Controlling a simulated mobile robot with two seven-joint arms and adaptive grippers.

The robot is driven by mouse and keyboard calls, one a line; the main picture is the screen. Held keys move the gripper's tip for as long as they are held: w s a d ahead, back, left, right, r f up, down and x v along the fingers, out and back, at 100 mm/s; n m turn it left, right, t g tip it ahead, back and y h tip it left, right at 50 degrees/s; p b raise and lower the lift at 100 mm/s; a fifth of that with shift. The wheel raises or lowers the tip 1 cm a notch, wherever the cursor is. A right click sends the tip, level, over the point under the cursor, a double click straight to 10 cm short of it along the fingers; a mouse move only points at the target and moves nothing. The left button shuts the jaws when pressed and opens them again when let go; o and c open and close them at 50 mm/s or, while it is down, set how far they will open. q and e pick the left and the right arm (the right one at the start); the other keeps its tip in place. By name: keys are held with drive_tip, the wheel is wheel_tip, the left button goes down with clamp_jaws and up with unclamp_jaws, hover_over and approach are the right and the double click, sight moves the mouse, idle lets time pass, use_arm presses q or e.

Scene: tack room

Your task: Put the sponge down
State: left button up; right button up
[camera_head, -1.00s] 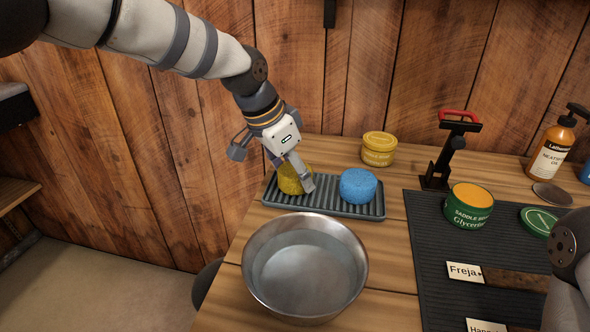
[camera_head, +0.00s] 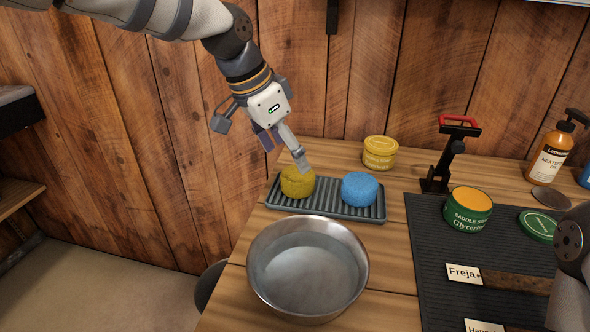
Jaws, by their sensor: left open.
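A yellow sponge (camera_head: 297,183) rests on the left part of a grey ribbed tray (camera_head: 330,201). A blue sponge (camera_head: 359,189) rests on the right part of the same tray. My left gripper (camera_head: 290,160) is open and empty, just above and behind the yellow sponge. One fingertip shows close over the sponge's top; I cannot tell whether it touches.
A metal bowl of water (camera_head: 352,240) stands in front of the tray. A yellow tin (camera_head: 380,153) stands behind it. To the right are a black stand with a red handle (camera_head: 446,157), a green saddle soap tin (camera_head: 467,210), its lid (camera_head: 538,224) and a dark mat (camera_head: 428,275).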

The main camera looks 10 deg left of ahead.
use_arm(q)
drive_tip(key=v, duration=0.5)
drive_tip(key=shift+r, duration=0.15)
clamp_jaws()
idle(0.7)
